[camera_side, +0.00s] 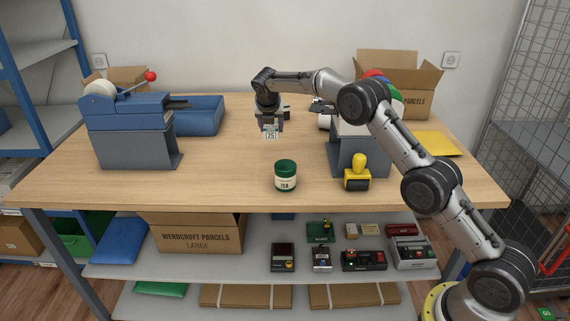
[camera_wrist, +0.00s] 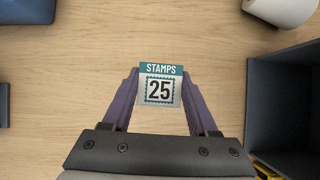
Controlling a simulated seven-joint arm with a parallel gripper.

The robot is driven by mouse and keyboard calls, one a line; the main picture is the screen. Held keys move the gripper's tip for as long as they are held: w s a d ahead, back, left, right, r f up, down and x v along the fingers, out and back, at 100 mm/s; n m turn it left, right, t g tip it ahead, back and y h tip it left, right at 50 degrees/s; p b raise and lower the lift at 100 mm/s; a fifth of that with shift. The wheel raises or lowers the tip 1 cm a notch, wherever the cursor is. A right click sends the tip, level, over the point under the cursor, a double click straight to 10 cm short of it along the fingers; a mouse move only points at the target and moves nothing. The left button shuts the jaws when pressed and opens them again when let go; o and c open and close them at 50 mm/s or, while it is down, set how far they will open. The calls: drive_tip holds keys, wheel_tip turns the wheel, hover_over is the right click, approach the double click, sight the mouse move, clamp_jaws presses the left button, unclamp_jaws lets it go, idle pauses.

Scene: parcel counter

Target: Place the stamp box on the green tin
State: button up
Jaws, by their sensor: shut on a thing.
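My gripper (camera_side: 270,128) is above the middle of the wooden table, shut on the stamp box (camera_side: 271,134). In the wrist view the stamp box (camera_wrist: 161,86) is held between the two fingers, its face reading "STAMPS" and "25" toward the camera. The green tin (camera_side: 285,177), with a cream "TEA" label and a green lid, stands upright near the table's front edge. In the side view it is below and slightly right of the held box, apart from it. The tin is not in the wrist view.
A blue tape dispenser on a grey stand (camera_side: 130,125) is at left, with a blue tray (camera_side: 205,116) behind it. A grey bin (camera_side: 357,160) and a yellow-handled stamp (camera_side: 357,174) are right of the tin. The tabletop (camera_side: 225,165) left of the tin is clear.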

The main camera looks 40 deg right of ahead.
drive_tip(key=s+a+r+n+t+y, duration=0.1)
drive_tip(key=s+a+r+n, duration=0.3)
drive_tip(key=s, duration=0.6)
drive_tip(key=s+a+r+m+y, duration=0.1)
drive_tip(key=s+a+r, duration=0.3)
drive_tip(key=s, duration=0.5)
drive_tip(key=s+a+r+n+t, duration=0.1)
drive_tip(key=s+a+r+n, duration=0.1)
drive_tip(key=s+r, duration=0.6)
hover_over(285, 165)
wheel_tip(285, 165, down, 12)
drive_tip(key=shift+s+d+r, duration=0.1)
drive_tip(key=shift+s+r, duration=0.05)
drive_tip(key=shift+r, duration=0.05)
drive_tip(key=shift+w+f, duration=0.2)
drive_tip(key=shift+f, duration=1.6)
drive_tip(key=shift+f, duration=0.1)
drive_tip(key=o, duration=1.4)
